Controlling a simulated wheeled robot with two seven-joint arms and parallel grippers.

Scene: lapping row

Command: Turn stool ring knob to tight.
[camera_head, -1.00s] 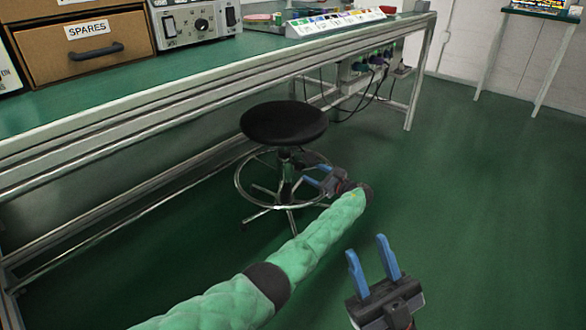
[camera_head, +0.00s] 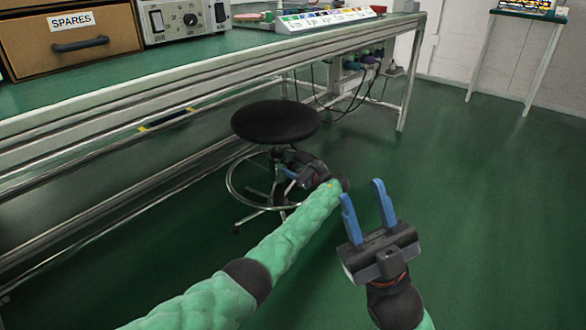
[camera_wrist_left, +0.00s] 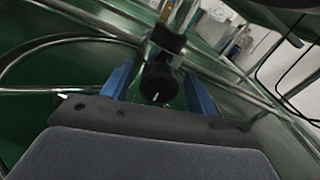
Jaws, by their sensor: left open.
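The stool has a round black seat (camera_head: 275,121), a dark column and a chrome foot ring (camera_head: 231,187); the ring also shows in the left wrist view (camera_wrist_left: 50,44). The black ring knob (camera_wrist_left: 158,84), with a small white mark, is on the column in the left wrist view. My left gripper (camera_head: 287,173) is at the column under the seat. Its blue fingers are open, one on each side of the knob; I cannot tell whether they touch it. The arm hides the knob in the head view. My right gripper (camera_head: 363,192) is open and empty, right of the stool.
A long green-topped workbench (camera_head: 180,70) runs behind the stool, with a cardboard SPARES drawer (camera_head: 75,45) and an instrument (camera_head: 185,20) on it. Cables hang under its right end. The green floor (camera_head: 480,220) at right is clear.

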